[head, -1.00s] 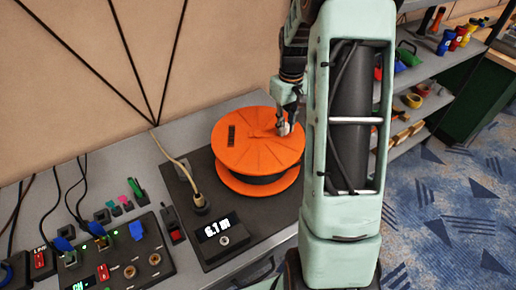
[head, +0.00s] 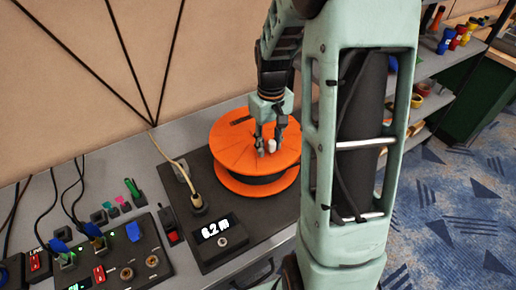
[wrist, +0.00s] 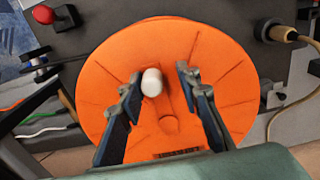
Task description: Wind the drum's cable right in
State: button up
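The orange cable drum (head: 232,150) lies flat on a dark base plate, with something dark between its two discs. Its upright pale crank knob (head: 272,146) is on the right part of the top disc. My gripper (head: 267,149) points down over the disc with its fingers apart on either side of the knob. In the wrist view the knob (wrist: 152,82) is between the fingers, close to the left one; I cannot tell whether they touch. A display (head: 215,228) on the plate seems to read 6.2 M. A tan cable (head: 178,163) runs to a plug (head: 197,203) left of the drum.
A control panel (head: 120,262) with switches and sockets stands at the front left. A shelf with coloured items (head: 452,40) stands at the right. My arm hides part of the bench right of the drum.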

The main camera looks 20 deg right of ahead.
jog(key=shift+o, duration=1.3)
jog(key=shift+a, duration=0.5)
jog(key=shift+d, duration=0.1)
jog(key=shift+r+p, duration=0.5)
jog(key=shift+r, duration=0.05)
notch_tip(320, 180, up, 6)
jog(key=p, duration=0.4)
jog(key=shift+d, duration=0.1)
